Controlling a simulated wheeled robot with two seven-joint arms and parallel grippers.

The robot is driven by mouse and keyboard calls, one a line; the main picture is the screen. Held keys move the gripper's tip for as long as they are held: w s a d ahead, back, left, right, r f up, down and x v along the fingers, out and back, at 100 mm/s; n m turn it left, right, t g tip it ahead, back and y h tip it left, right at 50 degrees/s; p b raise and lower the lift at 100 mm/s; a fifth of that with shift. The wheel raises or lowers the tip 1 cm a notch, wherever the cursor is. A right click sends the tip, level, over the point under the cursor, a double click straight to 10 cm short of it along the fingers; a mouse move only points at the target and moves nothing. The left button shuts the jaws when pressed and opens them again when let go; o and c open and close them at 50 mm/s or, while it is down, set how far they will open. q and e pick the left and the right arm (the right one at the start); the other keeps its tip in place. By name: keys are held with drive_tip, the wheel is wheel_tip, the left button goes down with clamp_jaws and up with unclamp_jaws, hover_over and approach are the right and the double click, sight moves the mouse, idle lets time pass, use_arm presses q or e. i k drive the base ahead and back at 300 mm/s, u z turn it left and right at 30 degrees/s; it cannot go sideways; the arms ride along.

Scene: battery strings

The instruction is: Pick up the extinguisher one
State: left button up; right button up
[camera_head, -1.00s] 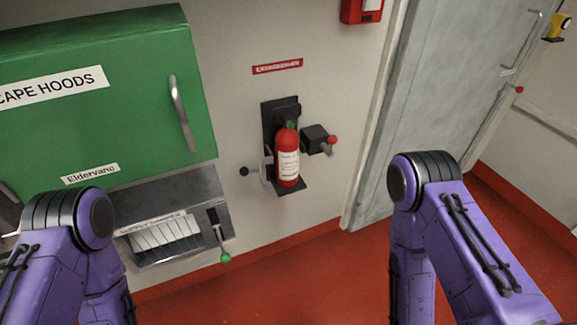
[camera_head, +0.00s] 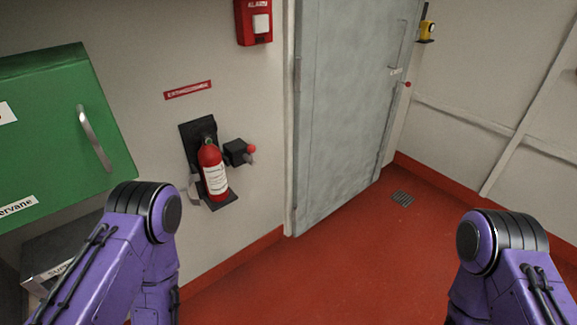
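A red fire extinguisher (camera_head: 213,172) with a white label stands upright in a black wall bracket (camera_head: 190,134), left of the grey door. My two purple arms show at the lower left and lower right, both apart from the extinguisher. The left arm's upper part is below and left of it. Neither gripper is in the picture.
A green cabinet (camera_head: 50,130) with a metal handle is on the wall at left, above a grey box (camera_head: 62,250). A grey door (camera_head: 345,110) stands right of the extinguisher. A red alarm box (camera_head: 254,22) is above. The red floor (camera_head: 330,265) between my arms is clear.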

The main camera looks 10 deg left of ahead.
sight(210, 157)
drive_tip(key=z, duration=1.2)
drive_tip(key=i, duration=1.6)
drive_tip(key=u, duration=1.8)
